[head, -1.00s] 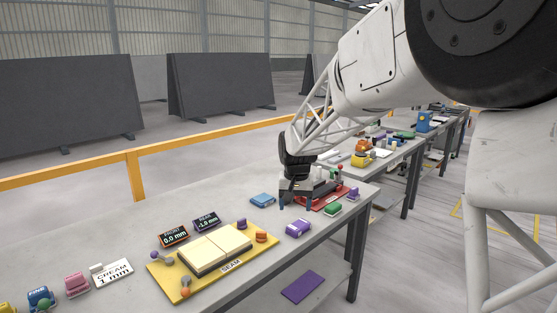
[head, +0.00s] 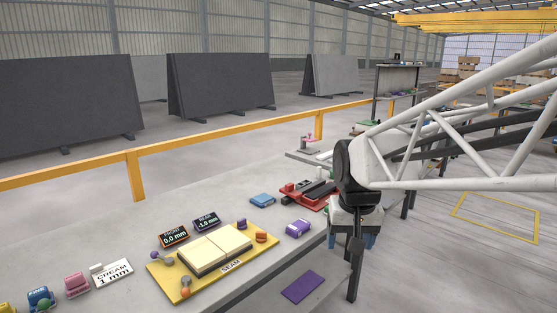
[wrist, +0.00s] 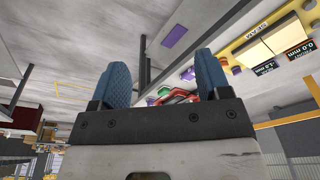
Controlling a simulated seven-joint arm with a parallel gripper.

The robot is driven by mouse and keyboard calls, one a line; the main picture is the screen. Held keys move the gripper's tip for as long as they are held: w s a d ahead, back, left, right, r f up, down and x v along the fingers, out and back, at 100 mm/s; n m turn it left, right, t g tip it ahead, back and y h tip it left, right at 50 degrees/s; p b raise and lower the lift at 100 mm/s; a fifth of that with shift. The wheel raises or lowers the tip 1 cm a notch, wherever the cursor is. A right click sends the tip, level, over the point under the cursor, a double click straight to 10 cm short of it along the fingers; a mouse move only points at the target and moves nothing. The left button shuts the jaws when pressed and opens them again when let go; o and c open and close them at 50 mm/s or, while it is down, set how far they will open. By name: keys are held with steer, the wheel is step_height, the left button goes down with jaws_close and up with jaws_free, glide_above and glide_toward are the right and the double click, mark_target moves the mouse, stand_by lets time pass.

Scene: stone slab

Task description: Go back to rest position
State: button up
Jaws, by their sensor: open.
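My gripper (head: 352,238) hangs off the right edge of the grey table in the head view, with its fingers pointing down. In the wrist view my gripper (wrist: 165,82) shows two blue ridged fingers set wide apart with nothing between them. My white lattice arm reaches in from the right of the head view. The arm's dark wrist joint covers part of the table's right end and the red fixture (head: 305,192) there.
A yellow board (head: 180,287) labelled SEAM holds two cream slabs (head: 215,247). Two small displays (head: 174,236), a blue block (head: 262,200) and a purple block (head: 298,228) stand near it. A yellow rail (head: 137,176) runs behind the table. Open floor lies at the right.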

steer(key=s+d+f, duration=0.2)
steer(key=s, duration=0.7)
steer(key=s+d+f, duration=0.1)
steer(key=s+f, duration=0.1)
steer(key=s, duration=0.7)
steer(key=shift+s+d+t, duration=0.2)
steer(key=shift+d+t, duration=0.1)
steer(key=shift+d, duration=0.1)
